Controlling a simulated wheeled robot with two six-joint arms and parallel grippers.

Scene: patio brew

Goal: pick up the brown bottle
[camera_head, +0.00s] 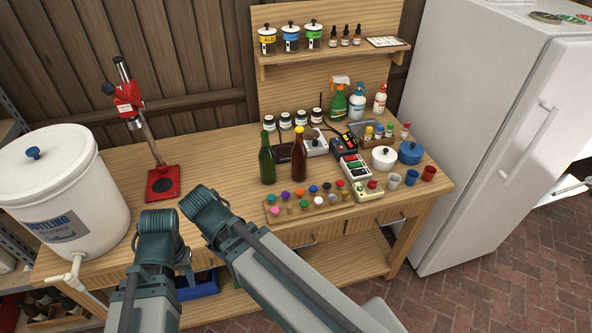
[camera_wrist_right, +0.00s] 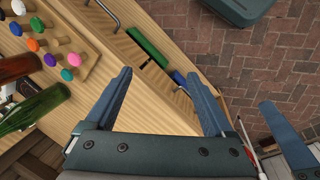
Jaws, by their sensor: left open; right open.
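The brown bottle (camera_head: 299,158) with a yellow cap stands upright on the workbench (camera_head: 222,150), just right of a green bottle (camera_head: 267,162). In the right wrist view the brown bottle (camera_wrist_right: 18,66) lies at the left edge, partly cut off, with the green bottle (camera_wrist_right: 36,108) below it. My right gripper (camera_wrist_right: 160,98) is open and empty over the bench's front edge, apart from the bottle. My left gripper (camera_head: 187,272) is low in front of the bench, mostly hidden by its own wrist, open and away from the bottles.
A wooden rack of colored stoppers (camera_head: 309,202) lies in front of the bottles. A black mat, a scale (camera_head: 315,142) and small devices sit behind and right. A red bottle capper (camera_head: 162,182) and a white bucket (camera_head: 62,190) stand left. Bare bench lies between capper and green bottle.

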